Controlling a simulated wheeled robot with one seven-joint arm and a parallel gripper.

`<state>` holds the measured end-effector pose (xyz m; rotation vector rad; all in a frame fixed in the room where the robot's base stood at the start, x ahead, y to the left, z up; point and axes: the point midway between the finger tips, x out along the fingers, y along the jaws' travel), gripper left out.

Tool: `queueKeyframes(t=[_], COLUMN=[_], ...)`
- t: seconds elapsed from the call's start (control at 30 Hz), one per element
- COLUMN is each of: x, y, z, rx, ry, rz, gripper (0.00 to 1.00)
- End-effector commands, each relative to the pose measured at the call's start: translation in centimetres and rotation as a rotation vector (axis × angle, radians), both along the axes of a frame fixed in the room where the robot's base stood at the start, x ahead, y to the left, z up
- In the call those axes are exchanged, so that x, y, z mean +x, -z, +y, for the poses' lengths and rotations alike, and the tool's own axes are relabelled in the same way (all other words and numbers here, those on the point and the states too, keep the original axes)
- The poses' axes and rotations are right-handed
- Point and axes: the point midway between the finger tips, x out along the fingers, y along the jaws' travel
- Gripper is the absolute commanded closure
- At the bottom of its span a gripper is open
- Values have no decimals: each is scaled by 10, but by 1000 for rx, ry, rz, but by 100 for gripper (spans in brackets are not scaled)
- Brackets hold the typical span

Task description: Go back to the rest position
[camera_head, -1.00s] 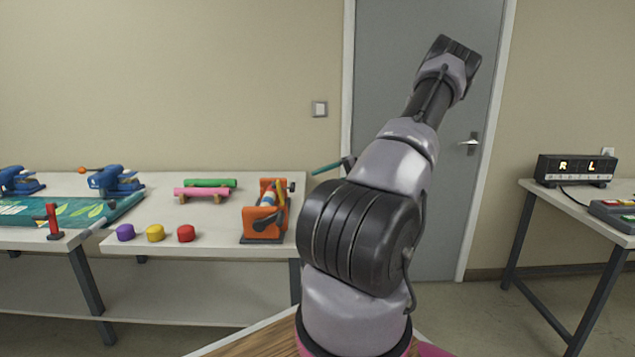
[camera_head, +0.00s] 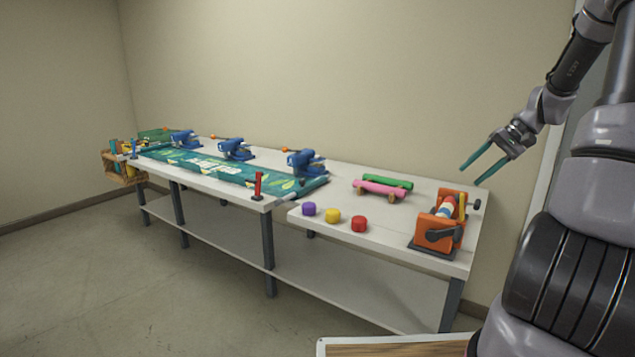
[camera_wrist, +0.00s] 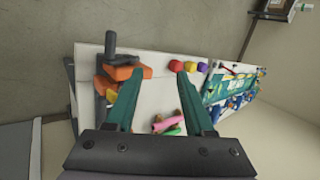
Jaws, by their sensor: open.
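My gripper (camera_head: 486,168) is open and empty. In the head view its two teal fingers point down and left, above the right end of the white table (camera_head: 400,233). In the wrist view the fingers (camera_wrist: 160,78) are spread apart, with nothing between them but the table further off. My arm comes in from the right edge of the head view.
An orange crank device (camera_head: 437,232) stands at the table's right end. Pink (camera_head: 380,189) and green (camera_head: 388,182) rolls lie behind purple (camera_head: 309,209), yellow (camera_head: 333,216) and red (camera_head: 359,224) buttons. Blue clamps (camera_head: 305,162) line a green patterned sheet (camera_head: 215,165). Floor at left is clear.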

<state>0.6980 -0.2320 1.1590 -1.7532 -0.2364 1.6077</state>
Motion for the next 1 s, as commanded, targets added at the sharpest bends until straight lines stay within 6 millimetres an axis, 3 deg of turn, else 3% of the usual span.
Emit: queueKeyframes(t=[0.03, 0.2, 0.5, 0.8, 1.0], x=[-7, -37, -111, -193, -223], y=[-16, -58, -123, -161, -168], z=[19, 66, 131, 168, 174], rx=[-58, -222, -428, -479, -455], ry=[-17, -26, 15, 85, 116], rz=[2, 3, -111, -303, -380], gripper=[47, 47, 47, 47, 47])
